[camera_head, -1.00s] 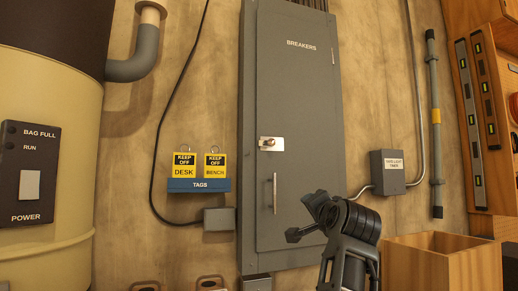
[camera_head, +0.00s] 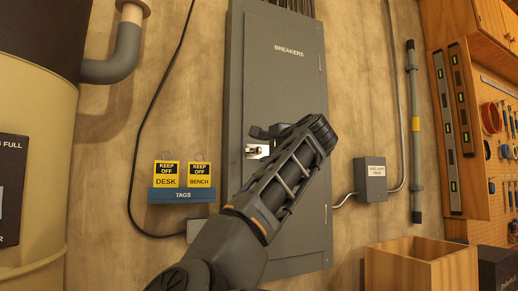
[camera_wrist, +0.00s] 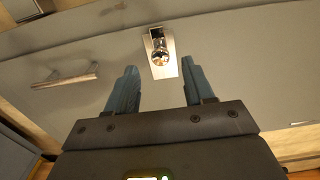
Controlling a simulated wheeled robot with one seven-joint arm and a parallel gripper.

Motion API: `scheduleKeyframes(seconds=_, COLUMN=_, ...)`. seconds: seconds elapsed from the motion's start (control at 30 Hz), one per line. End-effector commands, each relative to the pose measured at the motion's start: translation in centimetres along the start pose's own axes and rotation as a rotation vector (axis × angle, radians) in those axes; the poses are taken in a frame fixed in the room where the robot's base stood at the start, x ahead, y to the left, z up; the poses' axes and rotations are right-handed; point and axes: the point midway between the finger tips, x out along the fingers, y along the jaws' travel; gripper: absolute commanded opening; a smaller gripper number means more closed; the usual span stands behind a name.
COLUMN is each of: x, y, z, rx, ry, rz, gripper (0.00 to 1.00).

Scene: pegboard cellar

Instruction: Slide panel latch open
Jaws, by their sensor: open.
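The panel latch (camera_head: 256,151) is a small bright metal plate with a knob, at the left side of the grey breaker panel door (camera_head: 290,80) in the head view, partly hidden by my gripper. In the wrist view the latch plate and its round knob (camera_wrist: 160,57) show ahead of my fingers, near the gap between them. My gripper (camera_wrist: 157,82) is open and empty, with the two blue-grey fingers apart. It also shows in the head view (camera_head: 265,140) in front of the door, close to the latch. I cannot see any contact with the knob.
The door's bar handle (camera_wrist: 66,79) is to the left in the wrist view. Yellow keep-off tags (camera_head: 182,174) hang on a blue rack left of the panel. A grey wall box (camera_head: 370,180) and an open wooden box (camera_head: 420,268) are to the right.

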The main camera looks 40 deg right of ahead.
Motion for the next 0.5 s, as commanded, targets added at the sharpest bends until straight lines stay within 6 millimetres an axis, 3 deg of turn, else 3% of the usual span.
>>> scheduleKeyframes(seconds=0.23, x=3.5, y=-0.2, z=0.0, rx=0.0, ry=-0.001, rz=0.001, gripper=0.53)
scheduleKeyframes(seconds=0.5, x=4.5, y=0.0, z=0.0, rx=-0.001, ry=0.001, rz=-0.001, gripper=0.53)
